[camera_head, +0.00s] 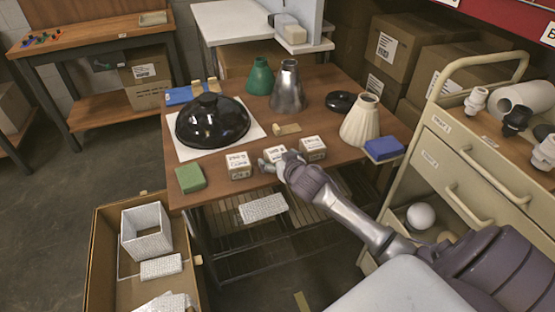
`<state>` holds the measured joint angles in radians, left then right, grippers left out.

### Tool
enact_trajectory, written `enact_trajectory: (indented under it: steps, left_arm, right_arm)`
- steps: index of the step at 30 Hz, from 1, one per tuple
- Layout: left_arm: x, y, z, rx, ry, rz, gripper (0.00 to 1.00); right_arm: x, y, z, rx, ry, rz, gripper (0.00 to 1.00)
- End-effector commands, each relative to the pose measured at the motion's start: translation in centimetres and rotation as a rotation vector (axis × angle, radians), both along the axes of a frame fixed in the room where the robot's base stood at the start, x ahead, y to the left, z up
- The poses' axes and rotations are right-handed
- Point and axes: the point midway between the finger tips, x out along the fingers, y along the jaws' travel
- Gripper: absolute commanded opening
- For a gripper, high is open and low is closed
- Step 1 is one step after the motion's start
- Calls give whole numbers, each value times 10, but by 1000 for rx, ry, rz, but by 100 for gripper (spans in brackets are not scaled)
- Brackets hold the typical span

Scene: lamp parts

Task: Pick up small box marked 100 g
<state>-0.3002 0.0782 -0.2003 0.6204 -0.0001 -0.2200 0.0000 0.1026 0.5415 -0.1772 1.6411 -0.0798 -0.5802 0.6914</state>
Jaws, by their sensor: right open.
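Three small boxes with white printed tops stand near the front edge of the wooden table (222,183): a left box (239,166), a middle box (276,152) and a right box (313,148). Their printing is too small to read, so I cannot tell which is marked 100 g. My right gripper (268,163) is open, in front of the middle box, and hides its lower part. I cannot tell whether the fingers touch it. My left gripper is not in view.
A black dome (213,120) on a white sheet, a green cone (260,77), a metal cone (287,88) and a cream shade (361,120) stand behind the boxes. A green block (190,178) and a blue block (384,148) lie at the front. A drawer cabinet (458,165) stands right.

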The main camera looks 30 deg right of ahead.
Motion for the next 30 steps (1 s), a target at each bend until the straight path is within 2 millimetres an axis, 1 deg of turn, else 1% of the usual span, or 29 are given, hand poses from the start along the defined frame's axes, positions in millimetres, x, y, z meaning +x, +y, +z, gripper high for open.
enact_trajectory:
  steps: [7,8,9,11,12,19,20,26,30]
  left_arm:
    - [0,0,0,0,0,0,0]
    - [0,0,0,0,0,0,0]
    - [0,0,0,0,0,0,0]
    - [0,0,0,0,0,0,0]
    - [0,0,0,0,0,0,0]
    - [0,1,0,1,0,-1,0]
    - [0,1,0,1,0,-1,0]
    - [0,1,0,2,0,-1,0]
    - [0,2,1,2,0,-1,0]
  right_arm:
    - [2,0,-1,0,1,0,98]
    - [2,0,-1,0,1,0,95]
    - [2,0,-1,0,1,0,88]
    - [2,0,-1,0,1,0,78]
    - [2,0,-1,0,1,0,71]
    - [2,0,-1,0,0,0,33]
    - [2,0,-1,0,-1,0,31]
    - [2,0,0,0,-1,0,31]
    - [2,0,5,-1,-2,0,31]
